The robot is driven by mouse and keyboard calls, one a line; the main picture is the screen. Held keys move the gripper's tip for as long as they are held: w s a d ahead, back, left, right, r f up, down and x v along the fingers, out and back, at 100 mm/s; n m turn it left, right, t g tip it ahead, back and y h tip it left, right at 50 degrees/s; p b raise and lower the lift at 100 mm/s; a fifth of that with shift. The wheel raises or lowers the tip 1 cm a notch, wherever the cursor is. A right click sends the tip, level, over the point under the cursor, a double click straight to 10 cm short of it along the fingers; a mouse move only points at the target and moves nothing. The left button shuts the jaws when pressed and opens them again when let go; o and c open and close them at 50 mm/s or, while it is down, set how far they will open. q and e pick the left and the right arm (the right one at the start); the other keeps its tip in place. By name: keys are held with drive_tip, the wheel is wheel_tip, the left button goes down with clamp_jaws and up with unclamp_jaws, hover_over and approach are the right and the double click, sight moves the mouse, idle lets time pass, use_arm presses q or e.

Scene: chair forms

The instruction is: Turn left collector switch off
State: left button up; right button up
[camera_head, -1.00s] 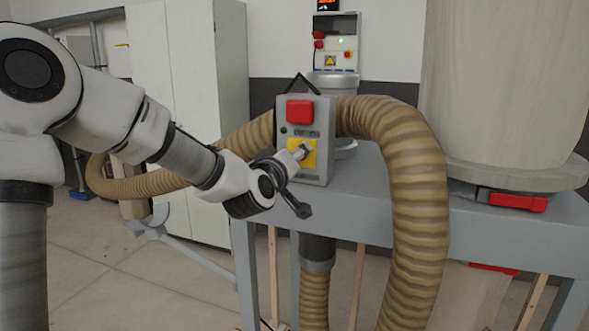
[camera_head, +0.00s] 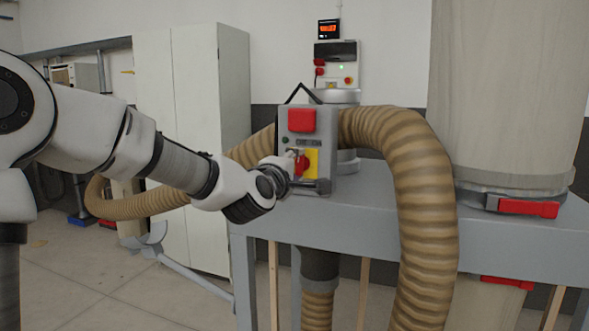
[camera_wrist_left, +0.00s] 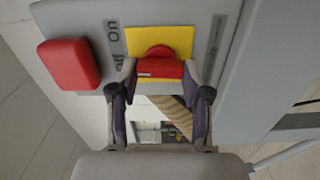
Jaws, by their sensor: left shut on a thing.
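The grey collector switch box (camera_head: 324,150) stands at the back of the grey table, with a red button block (camera_head: 302,119) at its top and a yellow plate (camera_head: 313,162) below. A red rotary knob (camera_head: 301,166) sits on the yellow plate and also shows in the left wrist view (camera_wrist_left: 160,69). My left gripper (camera_wrist_left: 159,75) is shut on the red knob, one finger at each side. In the head view my left gripper (camera_head: 293,170) partly covers the knob and plate. "On" and "Off" labels show beside the plate in the wrist view. My right gripper is not in view.
A ribbed tan hose (camera_head: 420,220) arches from behind the box down over the table (camera_head: 370,235). A large pale collector bag (camera_head: 500,90) with a red latch (camera_head: 528,208) stands at right. A wall panel (camera_head: 337,65) and a white cabinet (camera_head: 200,100) stand behind.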

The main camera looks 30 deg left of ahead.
use_arm(q)
drive_tip(key=shift+n, duration=0.4)
drive_tip(key=o, duration=1)
drive_tip(key=shift+o, duration=0.8)
drive_tip(key=shift+w, duration=0.15)
